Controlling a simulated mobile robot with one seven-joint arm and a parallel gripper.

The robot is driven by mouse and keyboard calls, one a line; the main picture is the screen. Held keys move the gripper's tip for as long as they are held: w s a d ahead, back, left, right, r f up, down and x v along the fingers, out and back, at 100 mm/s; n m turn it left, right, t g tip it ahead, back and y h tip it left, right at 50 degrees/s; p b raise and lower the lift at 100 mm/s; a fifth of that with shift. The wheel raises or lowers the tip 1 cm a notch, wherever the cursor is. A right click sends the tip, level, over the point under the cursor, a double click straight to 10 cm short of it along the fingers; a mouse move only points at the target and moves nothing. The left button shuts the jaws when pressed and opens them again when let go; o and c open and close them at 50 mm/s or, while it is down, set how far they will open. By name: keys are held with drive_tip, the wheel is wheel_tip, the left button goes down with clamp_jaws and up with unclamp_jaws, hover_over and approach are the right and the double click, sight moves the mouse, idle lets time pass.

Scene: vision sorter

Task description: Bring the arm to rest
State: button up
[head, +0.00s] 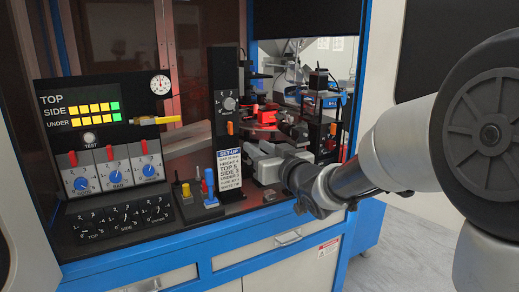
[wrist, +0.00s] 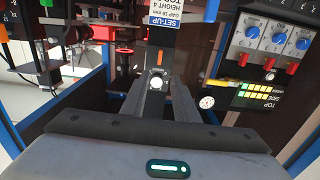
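My arm (head: 350,180) reaches in from the right in the head view, and my gripper (head: 254,155) is at the machine's front opening, beside the set-up panel. In the wrist view the two fingers of my gripper (wrist: 159,78) stand apart with a narrow gap. Nothing is held between them. A round pale knob shows through the gap (wrist: 158,83), behind the fingers. I cannot tell how far the fingertips are from the panel.
The set-up panel (head: 229,165) stands close to the gripper's left. A control box (head: 105,130) with blue dials is farther left. Colored plungers (head: 197,190) stand on the ledge. A red part (head: 266,116) and mechanisms sit behind. Open floor (head: 400,250) lies at lower right.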

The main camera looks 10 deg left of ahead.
drive_tip(key=s+d+f+m+g+h, duration=0.1)
drive_tip(key=s+d+m+h, duration=0.1)
drive_tip(key=s+d+h, duration=0.45)
drive_tip(key=s+d+f+m+g+h, duration=0.1)
drive_tip(key=s+d+m+h, duration=0.15)
drive_tip(key=d, duration=0.65)
drive_tip(key=s+d+f+m+g, duration=0.1)
drive_tip(key=s+d+f+g, duration=0.15)
drive_tip(key=s, duration=0.55)
drive_tip(key=s+d+f+g, duration=0.1)
drive_tip(key=s+f+g, duration=0.15)
drive_tip(key=s, duration=0.65)
drive_tip(key=s+d+f+m+g, duration=0.1)
drive_tip(key=s+d+f+g, duration=0.15)
drive_tip(key=s, duration=0.55)
wheel_tip(320, 180, up, 14)
drive_tip(key=p, duration=1.4)
drive_tip(key=shift+a+h+p, duration=0.3)
drive_tip(key=shift+h+p, duration=0.1)
